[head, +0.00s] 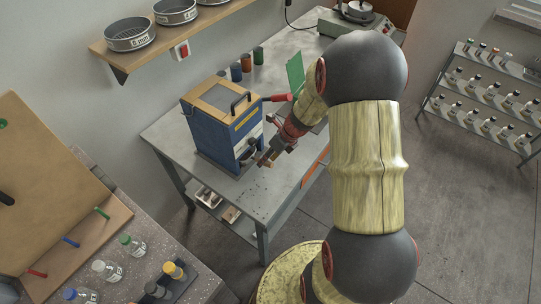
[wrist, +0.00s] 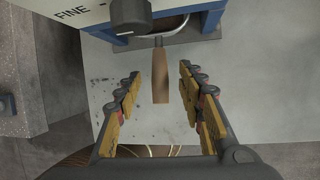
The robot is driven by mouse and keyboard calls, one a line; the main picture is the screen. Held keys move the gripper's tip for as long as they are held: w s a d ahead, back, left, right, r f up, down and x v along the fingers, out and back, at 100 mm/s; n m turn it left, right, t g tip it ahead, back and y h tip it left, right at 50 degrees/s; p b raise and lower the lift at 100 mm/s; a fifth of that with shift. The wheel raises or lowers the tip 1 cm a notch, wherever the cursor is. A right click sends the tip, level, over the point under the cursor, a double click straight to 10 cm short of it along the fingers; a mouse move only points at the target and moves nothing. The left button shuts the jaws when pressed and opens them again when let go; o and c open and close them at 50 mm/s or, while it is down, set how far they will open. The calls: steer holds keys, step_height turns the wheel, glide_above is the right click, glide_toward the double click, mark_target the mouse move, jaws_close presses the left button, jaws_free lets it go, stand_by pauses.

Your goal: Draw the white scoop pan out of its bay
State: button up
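The white scoop pan (wrist: 172,25) sits in the bay at the foot of the blue machine (head: 222,128), with only its pale rim and dark inside showing in the wrist view. Its brown wooden handle (wrist: 160,75) sticks out of the bay toward me. My gripper (wrist: 160,74) is open, with one finger on each side of the handle and visible gaps on both sides. Whether the fingers are level with the handle I cannot tell. In the head view my gripper (head: 270,156) is low at the machine's front, and the pan is mostly hidden there.
A dark round knob (wrist: 131,15) juts from the machine's front, left of the handle. A red-handled lever (head: 278,97) sticks out near my arm, and a green panel (head: 295,74) stands behind. The metal bench (head: 245,198) is clear in front of the machine.

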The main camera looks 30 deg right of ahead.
steer(key=shift+b+x, duration=0.55)
steer(key=shift+x, duration=1.45)
steer(key=shift+c, duration=0.5)
jaws_close()
